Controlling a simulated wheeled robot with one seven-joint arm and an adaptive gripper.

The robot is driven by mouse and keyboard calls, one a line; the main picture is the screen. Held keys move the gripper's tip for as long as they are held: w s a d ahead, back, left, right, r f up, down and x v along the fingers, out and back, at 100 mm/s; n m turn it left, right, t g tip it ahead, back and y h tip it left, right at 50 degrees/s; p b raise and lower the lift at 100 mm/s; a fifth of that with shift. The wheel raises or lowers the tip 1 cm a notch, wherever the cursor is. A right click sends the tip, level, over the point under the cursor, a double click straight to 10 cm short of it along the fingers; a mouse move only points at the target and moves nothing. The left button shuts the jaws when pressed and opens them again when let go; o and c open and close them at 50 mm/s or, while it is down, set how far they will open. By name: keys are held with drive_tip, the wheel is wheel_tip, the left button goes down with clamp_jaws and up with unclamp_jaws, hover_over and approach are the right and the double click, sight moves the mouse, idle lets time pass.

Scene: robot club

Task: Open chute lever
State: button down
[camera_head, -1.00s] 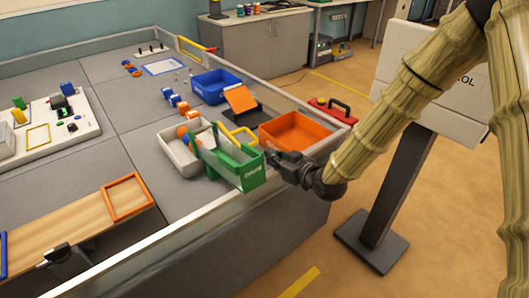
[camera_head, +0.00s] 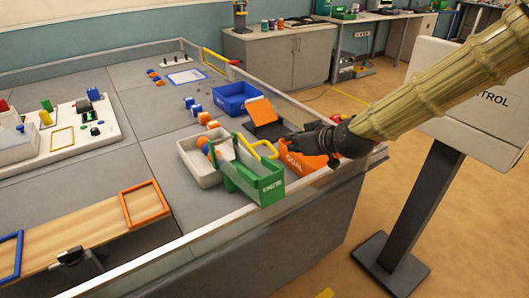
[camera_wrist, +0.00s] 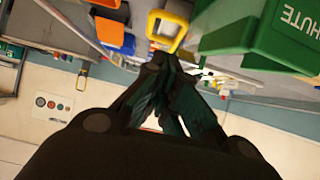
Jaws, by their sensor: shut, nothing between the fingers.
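The green chute box (camera_head: 262,180), lettered on its end, stands at the table's near right edge. It also shows at the upper right of the wrist view (camera_wrist: 275,35), with "CHUTE" partly readable. A yellow loop-shaped lever (camera_head: 265,147) rises at its far side and shows in the wrist view (camera_wrist: 168,22) just beyond my fingertips. My gripper (camera_head: 287,138) is shut and empty, to the right of the lever and above the orange bin. In the wrist view its fingertips (camera_wrist: 160,62) appear close to the loop; I cannot tell whether they touch it.
The orange bin (camera_head: 300,164) lies under my gripper, partly hidden by it. A grey tray (camera_head: 193,166) with balls adjoins the chute on the left. An orange sloped panel (camera_head: 261,110) and a blue bin (camera_head: 226,101) stand behind. A raised rim (camera_head: 215,235) borders the table.

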approach(272, 150)
drive_tip(key=shift+w+a+f+b, duration=0.1)
drive_tip(key=shift+w+a+f, duration=0.25)
drive_tip(key=shift+a, duration=0.45)
drive_tip(key=shift+w+a+f+b, duration=0.1)
drive_tip(key=shift+w+a+f, duration=0.2)
drive_tip(key=shift+a, duration=0.5)
drive_tip(key=shift+w+a+f+b, duration=0.1)
drive_tip(key=shift+w+a+f, duration=0.25)
drive_tip(key=shift+a, duration=0.45)
